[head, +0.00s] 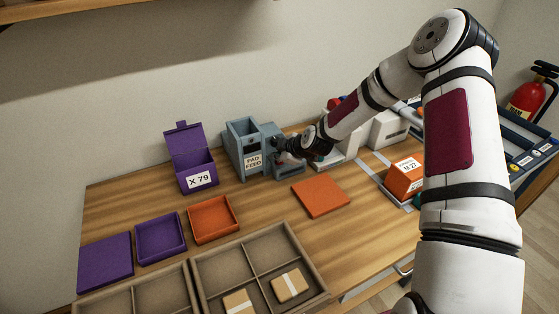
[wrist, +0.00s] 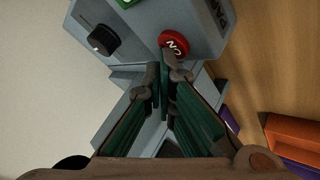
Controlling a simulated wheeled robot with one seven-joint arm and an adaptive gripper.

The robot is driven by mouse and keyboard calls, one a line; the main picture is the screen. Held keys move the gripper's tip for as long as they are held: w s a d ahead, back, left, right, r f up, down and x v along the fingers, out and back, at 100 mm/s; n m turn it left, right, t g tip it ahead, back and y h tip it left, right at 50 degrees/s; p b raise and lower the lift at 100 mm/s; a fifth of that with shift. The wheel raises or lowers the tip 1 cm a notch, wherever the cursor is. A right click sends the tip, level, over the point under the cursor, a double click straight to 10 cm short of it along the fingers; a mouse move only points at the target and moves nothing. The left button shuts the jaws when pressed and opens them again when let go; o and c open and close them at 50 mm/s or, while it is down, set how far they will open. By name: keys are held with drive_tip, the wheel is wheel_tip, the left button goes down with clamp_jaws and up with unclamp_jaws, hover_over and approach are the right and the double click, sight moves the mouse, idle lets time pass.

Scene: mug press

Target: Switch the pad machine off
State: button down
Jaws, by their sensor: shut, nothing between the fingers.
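The pad machine (head: 243,130) is a blue-grey box with a "PAD FEED" label, standing on the table against the wall. Its front fills the upper part of the wrist view (wrist: 140,30), with a black knob (wrist: 103,39) and a round red button (wrist: 174,43) bearing white letters that seem to read "ON". My gripper (wrist: 166,70) is shut and empty. Its fingertips appear just below the red button in the wrist view; I cannot tell whether they touch it. In the head view my gripper (head: 283,156) is at the machine's right front and hides part of it.
A purple bin (head: 191,160) labelled "X 79" stands left of the machine. An orange mat (head: 321,197), an orange tray (head: 235,211) and a purple tray (head: 160,236) lie in front. An orange box (head: 403,178) stands to the right. A divided crate (head: 247,253) holds two parcels.

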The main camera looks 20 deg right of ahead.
sight(278, 163)
drive_tip(key=shift+r, duration=0.1)
drive_tip(key=shift+r+p, duration=0.35)
drive_tip(key=shift+r, duration=0.5)
wheel_tip(278, 163, up, 6)
drive_tip(key=shift+p, duration=0.95)
drive_tip(key=shift+s, duration=0.1)
